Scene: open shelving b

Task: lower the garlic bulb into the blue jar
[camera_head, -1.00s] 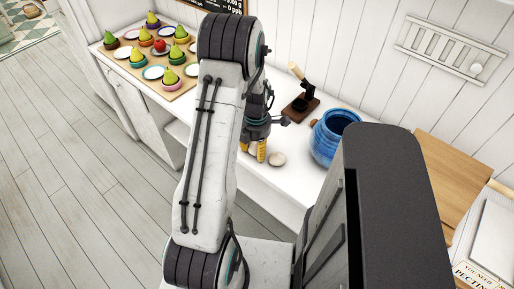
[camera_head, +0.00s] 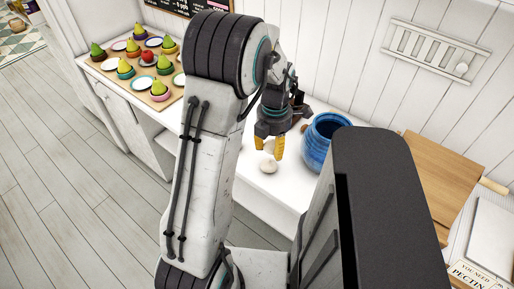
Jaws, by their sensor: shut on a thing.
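My gripper (camera_head: 269,149) hangs fingers down, its yellow tips shut on a small pale thing, seemingly the garlic bulb (camera_head: 268,146), mostly hidden between the fingers. It is left of the blue jar (camera_head: 316,152), apart from it. The jar stands upright on the white counter with its wide mouth open and its inside dark. Its right lower side is hidden by a dark part of my body. Another pale round thing (camera_head: 268,167) lies on the counter just below the gripper in the picture.
A board with several pears, plates and a red apple (camera_head: 148,56) lies at the far left of the counter. A small brown thing (camera_head: 304,128) sits beside the jar's left, near a dark stand behind my gripper. A wooden board (camera_head: 430,165) is at the right.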

